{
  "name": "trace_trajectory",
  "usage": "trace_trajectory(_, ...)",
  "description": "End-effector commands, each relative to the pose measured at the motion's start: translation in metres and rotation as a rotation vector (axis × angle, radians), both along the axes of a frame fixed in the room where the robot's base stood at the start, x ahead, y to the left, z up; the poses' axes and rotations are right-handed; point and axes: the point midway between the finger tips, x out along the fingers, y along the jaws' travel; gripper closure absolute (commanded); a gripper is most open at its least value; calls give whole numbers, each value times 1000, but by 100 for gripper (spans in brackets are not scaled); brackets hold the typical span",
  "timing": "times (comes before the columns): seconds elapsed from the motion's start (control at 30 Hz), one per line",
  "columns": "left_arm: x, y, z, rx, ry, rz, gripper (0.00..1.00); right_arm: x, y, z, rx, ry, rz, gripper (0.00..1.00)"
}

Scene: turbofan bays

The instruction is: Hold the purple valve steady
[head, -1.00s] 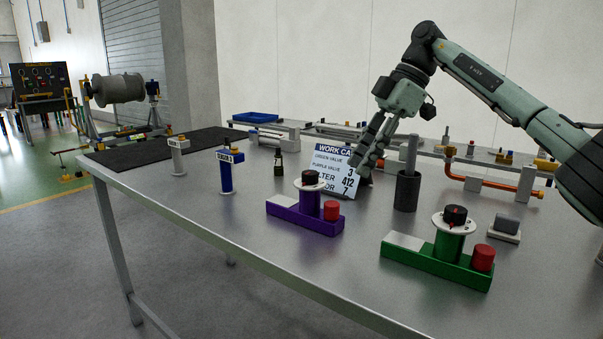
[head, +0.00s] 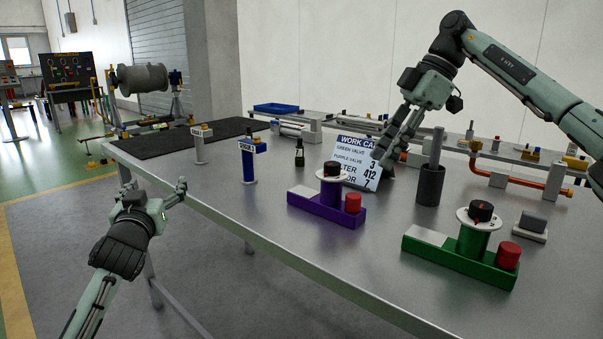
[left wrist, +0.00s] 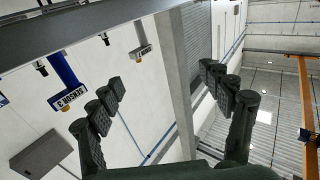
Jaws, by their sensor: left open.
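The purple valve (head: 327,208) stands upright on the near part of the table. It has a purple base and post, a white disc with a black knob (head: 332,169), and a red cap (head: 353,203) on its right end. My left gripper (head: 160,192) is open and empty, off the table's left edge and well to the left of the valve. Its spread fingers also show in the left wrist view (left wrist: 163,85), with nothing between them. My right gripper (head: 386,152) hangs by the work card, behind and right of the purple valve; its fingers look close together.
A green valve (head: 458,257) stands front right. The work card (head: 355,163) and a dark cup (head: 430,186) stand behind. The table's front strip is clear.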

Motion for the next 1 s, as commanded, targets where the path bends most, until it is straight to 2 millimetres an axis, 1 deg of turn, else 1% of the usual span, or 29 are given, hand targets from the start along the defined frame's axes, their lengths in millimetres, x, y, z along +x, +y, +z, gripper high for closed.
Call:
trace_trajectory(0.03,3,-1,33,27,-67,-6,21,0,0,0,0,0,0,66)
trace_trajectory(0.07,3,-3,50,46,-107,-12,21,0,0,0,0,0,0,66)
trace_trajectory(0.1,3,-7,74,78,-159,-19,21,0,0,0,0,0,0,66)
trace_trajectory(0.17,1,-13,109,139,-238,-29,21,0,0,0,0,0,0,66)
trace_trajectory(0.2,-1,-20,131,190,-291,-38,21,0,0,0,0,0,0,66)
trace_trajectory(0.27,-6,-34,164,285,-369,-53,21,0,0,0,0,0,0,66)
trace_trajectory(0.3,-10,-45,185,359,-421,-63,21,0,0,0,0,0,0,66)
trace_trajectory(0.37,-18,-67,212,488,-496,-78,21,0,0,0,0,0,0,66)
trace_trajectory(0.4,-24,-84,228,587,-546,-88,21,0,0,0,0,0,0,66)
trace_trajectory(0.47,-34,-113,246,748,-616,-103,21,0,0,0,0,0,0,66)
trace_trajectory(0.5,-41,-134,255,863,-661,-113,21,0,0,0,0,0,0,66)
trace_trajectory(0.53,-46,-151,259,955,-694,-122,21,0,0,0,0,0,0,66)
trace_trajectory(0.57,-51,-168,262,1049,-725,-128,21,0,0,0,0,0,0,66)
trace_trajectory(0.6,-57,-191,263,1178,-766,-139,21,0,0,0,0,0,0,66)
trace_trajectory(0.67,-65,-226,258,1383,-823,-155,21,0,0,0,0,0,0,66)
trace_trajectory(0.7,-70,-248,251,1524,-858,-167,21,0,0,0,0,0,0,66)
trace_trajectory(0.77,-75,-279,234,1745,-905,-184,21,0,0,0,0,0,0,66)
trace_trajectory(0.8,-76,-297,218,1899,-933,-200,21,0,0,0,0,0,0,66)
trace_trajectory(0.87,-76,-318,191,2129,-963,-223,21,0,0,0,0,0,0,66)
trace_trajectory(0.9,-74,-328,172,2279,-978,-242,21,0,0,0,0,0,0,66)
trace_trajectory(0.97,-68,-336,143,2491,-985,-270,21,0,0,0,0,0,0,66)
trace_trajectory(1.0,-64,-337,125,2619,-984,-292,21,0,0,0,0,0,0,66)
